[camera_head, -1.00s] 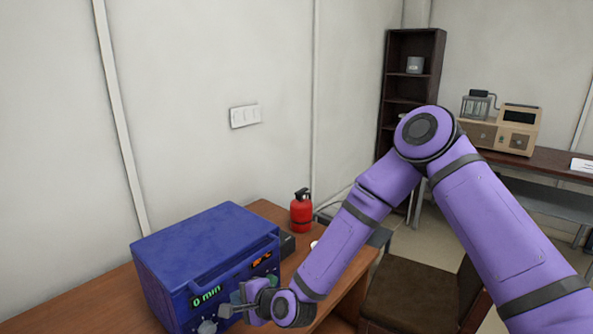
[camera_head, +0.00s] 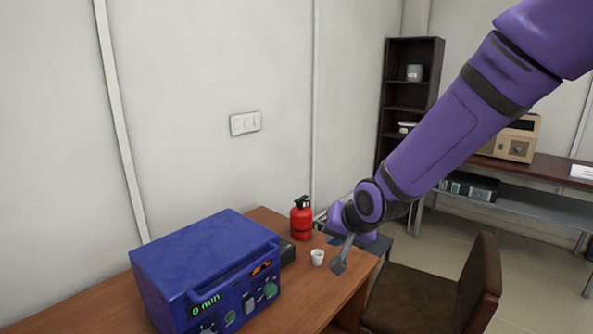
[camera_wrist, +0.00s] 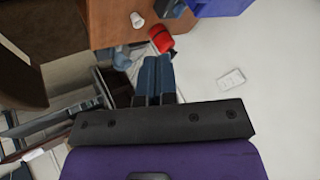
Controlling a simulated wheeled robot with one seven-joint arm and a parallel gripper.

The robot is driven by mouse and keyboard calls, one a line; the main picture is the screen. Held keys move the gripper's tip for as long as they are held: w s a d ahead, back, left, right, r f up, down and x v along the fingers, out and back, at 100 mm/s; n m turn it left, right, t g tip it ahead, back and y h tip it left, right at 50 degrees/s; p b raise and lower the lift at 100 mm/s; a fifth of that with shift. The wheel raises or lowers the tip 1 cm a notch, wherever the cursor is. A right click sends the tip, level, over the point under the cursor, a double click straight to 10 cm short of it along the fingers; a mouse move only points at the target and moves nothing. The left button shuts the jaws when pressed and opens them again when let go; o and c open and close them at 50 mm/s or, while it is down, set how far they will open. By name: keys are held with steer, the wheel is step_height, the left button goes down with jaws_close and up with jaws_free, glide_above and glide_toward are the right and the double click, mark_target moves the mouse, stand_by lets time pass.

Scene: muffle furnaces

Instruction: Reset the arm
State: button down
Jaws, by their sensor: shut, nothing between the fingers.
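My gripper (camera_head: 340,265) hangs in the head view at the right end of the wooden desk, just right of a small white cup. In the wrist view my gripper (camera_wrist: 155,62) shows its two dark fingers side by side, shut with nothing between them. My purple arm reaches down to it from the upper right. The blue muffle furnace (camera_head: 205,270) stands on the desk at the lower left, apart from my gripper. Its display reads 0 min. The furnace's blue body also shows at the top of the wrist view (camera_wrist: 222,6).
The white cup (camera_head: 317,257) and a red fire extinguisher (camera_head: 301,218) stand on the desk (camera_head: 268,214). A brown chair (camera_head: 425,292) stands right of it. A dark shelf (camera_head: 408,100) and a second table (camera_head: 545,170) are at the back.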

steer(key=s+d+r+n+h, duration=0.1)
steer(key=s+d+r+h, duration=0.1)
steer(key=s+d+r, duration=0.8)
steer(key=s+d, duration=0.2)
steer(key=s, duration=0.1)
steer(key=s+d+r+g+h, duration=0.1)
steer(key=s+d+r, duration=0.2)
steer(key=s+d, duration=0.2)
steer(key=s+d+r+n+h, duration=0.1)
steer(key=s+d+r, duration=0.2)
steer(key=s, duration=0.5)
steer(key=shift+s+d+r, duration=0.2)
steer(key=shift+d+r, duration=0.1)
steer(key=shift+d, duration=0.6)
